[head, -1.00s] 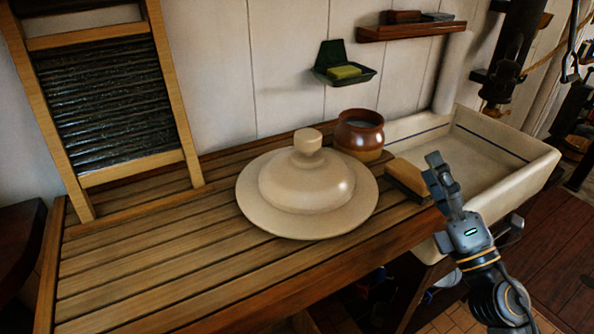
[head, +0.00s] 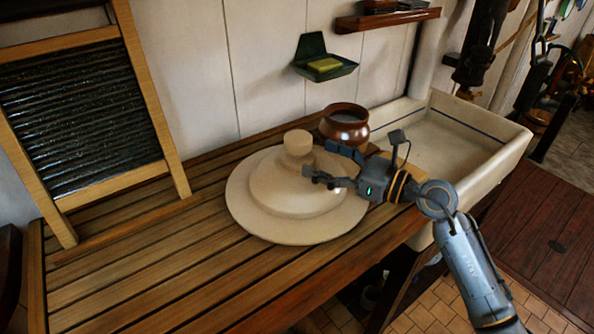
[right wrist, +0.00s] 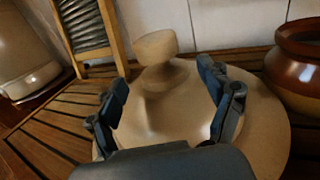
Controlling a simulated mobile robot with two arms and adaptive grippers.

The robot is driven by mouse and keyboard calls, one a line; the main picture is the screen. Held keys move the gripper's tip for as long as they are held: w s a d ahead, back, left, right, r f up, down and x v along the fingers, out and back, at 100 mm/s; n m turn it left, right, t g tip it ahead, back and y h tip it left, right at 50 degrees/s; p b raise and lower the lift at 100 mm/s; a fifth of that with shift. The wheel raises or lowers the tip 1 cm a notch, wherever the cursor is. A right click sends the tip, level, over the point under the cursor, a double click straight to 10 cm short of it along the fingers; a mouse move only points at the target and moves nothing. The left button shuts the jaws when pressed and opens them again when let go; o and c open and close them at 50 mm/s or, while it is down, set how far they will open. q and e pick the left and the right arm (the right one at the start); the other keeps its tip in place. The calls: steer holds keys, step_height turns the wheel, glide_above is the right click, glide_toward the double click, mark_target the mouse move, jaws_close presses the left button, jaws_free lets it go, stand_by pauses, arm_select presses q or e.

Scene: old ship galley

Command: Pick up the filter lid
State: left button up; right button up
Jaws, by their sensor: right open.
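The filter lid (head: 262,208) is a wide cream ceramic disc with a raised dome and a round knob (head: 297,143) on top. It lies flat, knob up, on the slatted wooden counter. My right gripper (head: 318,164) is open and empty just right of the knob, above the dome. In the right wrist view the lid (right wrist: 265,140) spreads under the two open fingers (right wrist: 163,88), and the knob (right wrist: 158,47) stands beyond them, between their lines and not touched. My left gripper is not in view.
A brown glazed pot (head: 345,126) stands close behind my right gripper. A washboard (head: 84,120) leans at the left. A ceramic sink (head: 465,150) is at the right. A green soap dish (head: 325,62) hangs on the wall. The counter's left front (head: 130,265) is clear.

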mark_target(298, 148)
steer(key=shift+w+a, duration=0.25)
steer(key=shift+a, duration=0.1)
steer(key=p+x, duration=0.2)
steer(key=x, duration=0.2)
steer(key=shift+w+a, duration=0.2)
steer(key=shift+a, duration=0.15)
steer(key=shift+w+a+f, duration=0.1)
steer(key=shift+a+f, duration=0.05)
steer(key=shift+a, duration=0.1)
steer(key=shift+d, duration=0.15)
steer(key=shift+c, duration=0.9)
steer(key=c, duration=1.4)
steer(key=shift+r, duration=0.3)
jaws_close()
steer(key=shift+f, duration=0.1)
